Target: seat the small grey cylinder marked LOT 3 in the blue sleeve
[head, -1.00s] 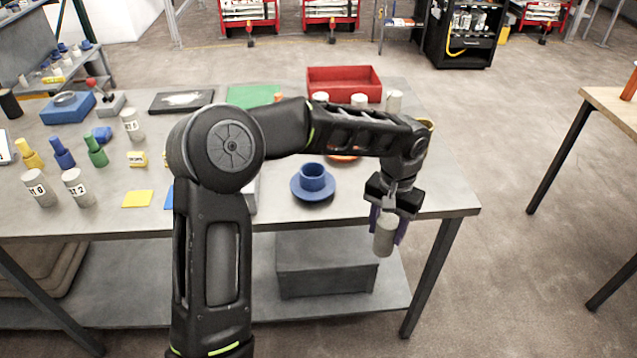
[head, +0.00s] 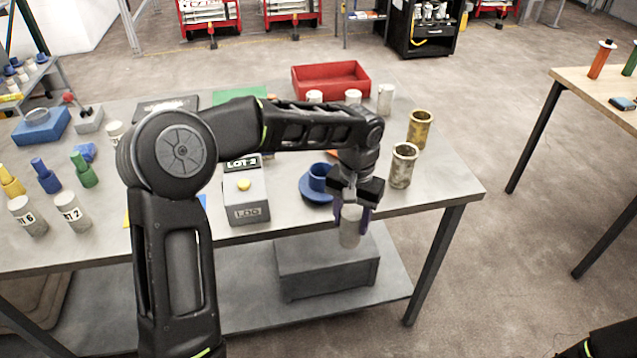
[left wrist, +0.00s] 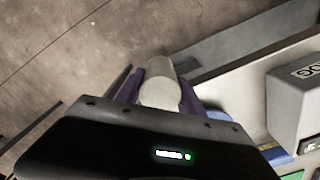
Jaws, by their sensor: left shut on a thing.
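My left gripper (head: 352,214) is shut on a small grey cylinder (head: 350,238), held roughly upright beyond the table's front edge. No marking shows on the cylinder. In the left wrist view the cylinder (left wrist: 160,84) sits between the purple fingers of the gripper (left wrist: 160,88). The blue sleeve (head: 317,176) stands on a round blue base on the table, just left of the gripper and farther back, partly hidden by my wrist. A blue patch at the lower right of the wrist view may be its base. My right gripper is not in view.
A grey box (head: 246,205) with a yellow button and a LOT label stands left of the sleeve. A red tray (head: 330,80) and several pale cylinders are behind. A lower shelf holds a grey block (head: 325,268).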

